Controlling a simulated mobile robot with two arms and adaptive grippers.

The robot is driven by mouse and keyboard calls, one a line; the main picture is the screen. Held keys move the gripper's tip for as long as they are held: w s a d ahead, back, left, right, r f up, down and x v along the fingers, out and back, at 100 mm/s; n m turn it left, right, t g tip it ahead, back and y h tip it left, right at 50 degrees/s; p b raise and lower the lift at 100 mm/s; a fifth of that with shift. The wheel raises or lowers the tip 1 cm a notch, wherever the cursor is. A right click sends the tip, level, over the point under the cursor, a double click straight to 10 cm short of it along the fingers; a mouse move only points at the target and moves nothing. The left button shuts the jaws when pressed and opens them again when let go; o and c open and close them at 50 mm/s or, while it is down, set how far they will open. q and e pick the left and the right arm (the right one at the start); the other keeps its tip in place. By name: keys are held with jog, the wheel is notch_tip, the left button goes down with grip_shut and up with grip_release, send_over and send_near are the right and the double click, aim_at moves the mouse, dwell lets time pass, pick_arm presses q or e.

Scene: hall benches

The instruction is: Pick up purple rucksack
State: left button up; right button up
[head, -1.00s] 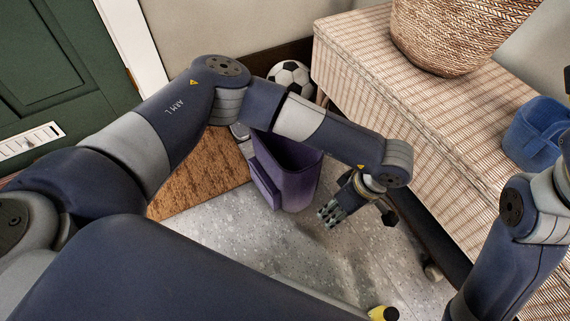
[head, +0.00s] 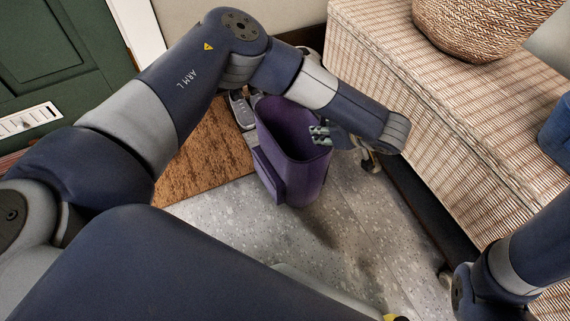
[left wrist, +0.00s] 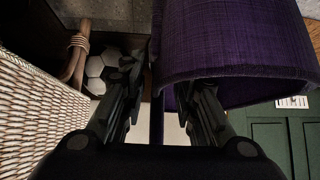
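The purple rucksack (head: 300,175) stands upright on the grey floor, its top open and a pocket on its left side. My left gripper (head: 320,135) is at the right part of its rim, partly hidden by my own arm. In the left wrist view the rucksack (left wrist: 240,45) fills the upper right. The fingers of my left gripper (left wrist: 158,100) are apart, the right one overlapping the purple fabric and the left one clear of it. I cannot tell whether they touch the rucksack. My right gripper is out of view.
Grey shoes (head: 241,108) and a brown mat (head: 205,160) lie left of the rucksack. A ball (left wrist: 100,70) shows in the wrist view. Floor in front is clear.

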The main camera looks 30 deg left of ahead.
aim_at(314, 149)
pick_arm(q)
jog(key=b+x, duration=0.4)
jog(key=x, duration=0.1)
jog(key=shift+w+b, duration=0.25)
jog(key=shift+b, duration=0.05)
